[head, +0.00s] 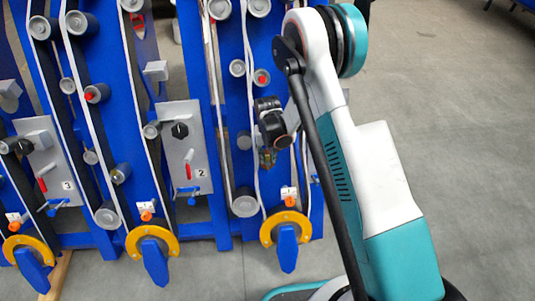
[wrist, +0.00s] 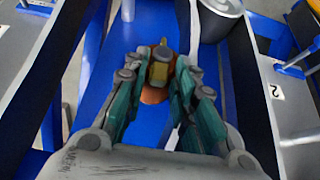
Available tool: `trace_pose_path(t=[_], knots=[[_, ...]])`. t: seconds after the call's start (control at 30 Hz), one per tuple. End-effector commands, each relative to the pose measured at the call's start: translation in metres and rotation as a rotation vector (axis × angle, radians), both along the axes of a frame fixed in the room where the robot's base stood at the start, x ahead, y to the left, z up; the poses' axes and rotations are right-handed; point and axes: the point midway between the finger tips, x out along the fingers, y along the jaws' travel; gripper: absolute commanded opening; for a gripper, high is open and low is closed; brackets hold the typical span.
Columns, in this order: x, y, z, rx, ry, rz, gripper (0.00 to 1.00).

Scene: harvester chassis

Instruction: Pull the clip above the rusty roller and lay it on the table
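In the wrist view, a small brass-yellow and grey piece, which looks like the clip (wrist: 159,72), stands in front of a rusty brown round part, the rusty roller (wrist: 154,95), on a blue panel. My gripper (wrist: 160,66) reaches toward it with its teal and grey fingers, one on each side of the clip. The fingers look spread, and I cannot make out contact. In the head view, my gripper (head: 266,148) is at the right blue panel, and a small brownish part, likely the roller (head: 268,158), shows just below it. The table is not recognisable in view.
The blue chassis (head: 223,228) carries grey rollers, belts and several yellow-ringed handles (head: 152,241). A plate marked 2 (head: 185,152) stands left of my gripper. In the wrist view, a grey roller (wrist: 220,18) stands behind the right finger. Open floor (head: 450,90) lies to the right.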

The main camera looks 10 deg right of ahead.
Motion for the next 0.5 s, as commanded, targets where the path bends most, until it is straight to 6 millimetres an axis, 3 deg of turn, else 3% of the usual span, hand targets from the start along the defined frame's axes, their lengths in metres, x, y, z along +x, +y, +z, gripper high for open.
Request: trace_pose_path(t=[0.03, 0.13, 0.5], knots=[[0.0, 0.0, 0.0001, 0.0, 0.0, 0.0, 0.23], [0.0, 0.0, 0.0002, 0.0, 0.0, 0.0, 0.0], [0.0027, 0.0, 0.0053, 0.0, 0.0, 0.0, 0.0]])
